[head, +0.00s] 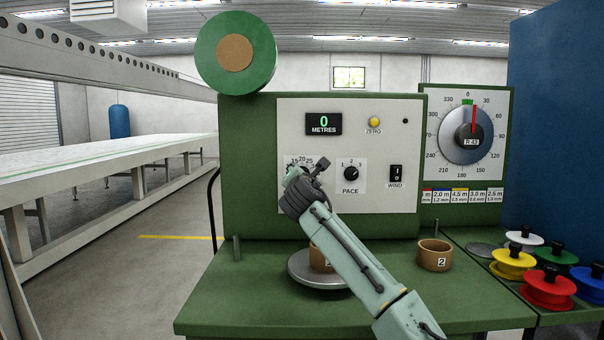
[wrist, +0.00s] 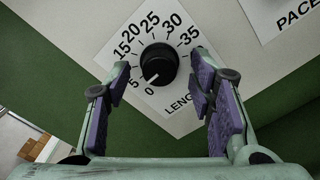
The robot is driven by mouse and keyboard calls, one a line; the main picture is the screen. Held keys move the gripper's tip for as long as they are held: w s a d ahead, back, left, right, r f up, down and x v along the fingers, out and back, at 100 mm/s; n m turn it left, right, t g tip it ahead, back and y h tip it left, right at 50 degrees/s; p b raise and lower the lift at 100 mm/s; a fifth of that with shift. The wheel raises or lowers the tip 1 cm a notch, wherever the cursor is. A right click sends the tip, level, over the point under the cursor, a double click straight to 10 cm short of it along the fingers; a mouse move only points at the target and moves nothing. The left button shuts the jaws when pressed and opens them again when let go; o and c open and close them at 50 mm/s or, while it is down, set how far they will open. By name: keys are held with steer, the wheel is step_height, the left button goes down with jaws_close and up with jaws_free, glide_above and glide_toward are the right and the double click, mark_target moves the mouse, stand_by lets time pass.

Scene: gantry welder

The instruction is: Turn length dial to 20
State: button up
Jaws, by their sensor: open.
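The length dial (wrist: 158,62) is a black round knob on a white scale plate, in the middle of the wrist view. Its white mark points down-left, close to the 0. The 20 is at the dial's upper left. My gripper (wrist: 163,68) is open, with one purple-padded finger on each side of the knob. I see a gap on both sides; how deep the fingers reach is hard to tell. In the head view my gripper (head: 303,182) covers the knob, and only the numbers 15, 20 and 25 of the length scale (head: 301,160) show above it.
The pace knob (head: 351,173) and wind switch (head: 396,176) sit right of my gripper. The metres display (head: 324,123) reads 0. A metal disc (head: 316,284) and brown cups, one marked 2 (head: 434,256), stand on the green bench below. Coloured spools (head: 547,287) are at the right.

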steer(key=shift+w, duration=0.35)
steer(key=shift+c, duration=0.3)
steer(key=c, duration=1.1)
